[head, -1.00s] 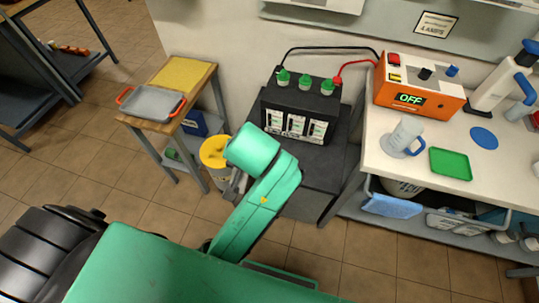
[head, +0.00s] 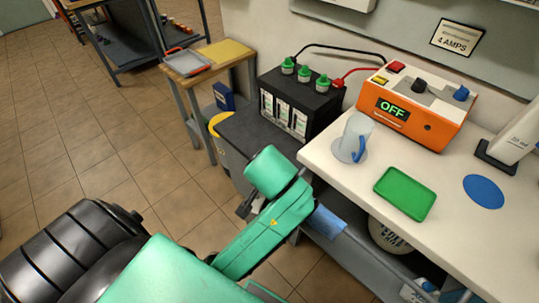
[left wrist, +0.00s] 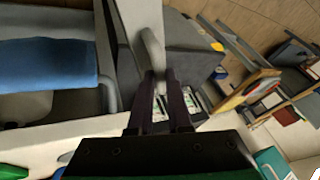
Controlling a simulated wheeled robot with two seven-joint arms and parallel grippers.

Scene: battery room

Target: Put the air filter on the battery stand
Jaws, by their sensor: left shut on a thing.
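My left gripper (left wrist: 162,100) is shut, with a pale grey curved piece (left wrist: 152,48) at its fingertips in the left wrist view. Most of that piece is hidden, and I cannot tell whether it is the air filter. In the head view the gripper (head: 249,206) is mostly behind my green arm, in front of the battery stand. The stand (head: 240,136) has a dark grey top, bare at the front left. A black battery (head: 290,100) with green caps stands at its back. My right gripper is out of view.
The white workbench (head: 325,160) right of the stand carries an orange charger (head: 425,112) reading OFF, a clear jug (head: 353,140) and a green tray (head: 405,193). Black and red cables run from battery to charger.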

